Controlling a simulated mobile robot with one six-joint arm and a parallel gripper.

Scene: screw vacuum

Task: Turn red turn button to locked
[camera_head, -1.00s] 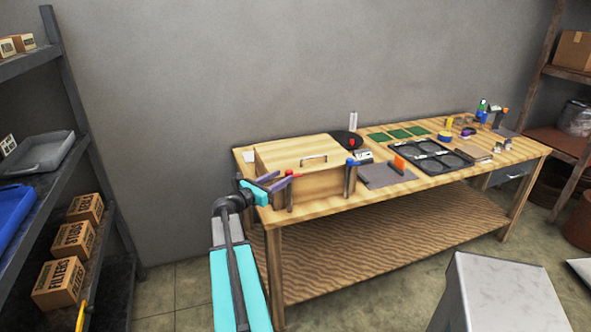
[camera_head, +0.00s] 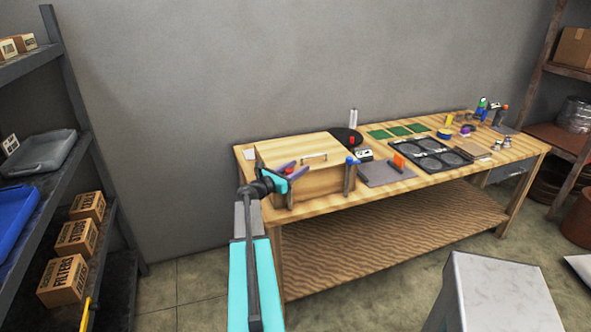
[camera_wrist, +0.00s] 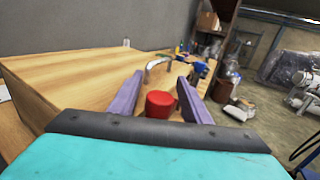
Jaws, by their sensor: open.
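The red turn button (camera_wrist: 160,104) shows in the wrist view between the two purple fingers of my gripper (camera_wrist: 158,95). The fingers are open, one on each side of it, with a gap on both sides. In the head view my gripper (camera_head: 289,170) is at the front left of the wooden box, and the red button (camera_head: 289,171) is mostly hidden by it. A blue knob (camera_head: 351,160) is at the box's front right corner.
The wooden workbench (camera_head: 405,194) carries a grey mat (camera_head: 378,179), a black tray (camera_head: 430,157) and several green boards (camera_head: 398,131) to the right. A shelf with boxes (camera_head: 75,238) stands at the left. A grey block (camera_head: 500,290) stands in front.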

